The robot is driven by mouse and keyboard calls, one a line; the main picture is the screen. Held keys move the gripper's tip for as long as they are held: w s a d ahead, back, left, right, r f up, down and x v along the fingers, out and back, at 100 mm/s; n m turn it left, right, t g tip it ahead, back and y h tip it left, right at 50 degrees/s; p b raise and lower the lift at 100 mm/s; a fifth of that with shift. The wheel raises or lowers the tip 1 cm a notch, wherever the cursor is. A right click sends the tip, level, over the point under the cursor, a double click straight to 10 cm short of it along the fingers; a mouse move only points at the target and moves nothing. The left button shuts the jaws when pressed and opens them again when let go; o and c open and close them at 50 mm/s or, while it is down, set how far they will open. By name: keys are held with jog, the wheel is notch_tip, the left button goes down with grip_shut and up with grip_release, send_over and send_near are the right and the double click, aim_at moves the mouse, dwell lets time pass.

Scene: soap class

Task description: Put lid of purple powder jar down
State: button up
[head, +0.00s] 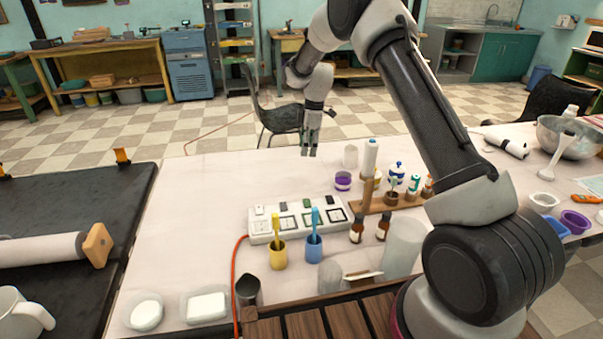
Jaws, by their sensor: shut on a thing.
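A small clear jar with purple powder (343,182) stands on the white table, just left of the wooden rack, and its top looks open. My gripper (309,151) points down near the far edge of the table, behind and to the left of the jar. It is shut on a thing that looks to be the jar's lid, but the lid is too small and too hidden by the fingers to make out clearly. The gripper is apart from the jar.
A white power strip (297,219) lies in front of the jar. Yellow (278,255) and blue (314,248) cups with brushes and brown bottles (357,230) stand nearby. A wooden rack (388,203) holds several small containers.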

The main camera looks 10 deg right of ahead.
aim_at(307, 174)
notch_tip(307, 174, down, 9)
jog(key=shift+f, duration=0.1)
dwell(0.4)
jog(key=o, duration=0.7)
jog(key=shift+o, duration=0.2)
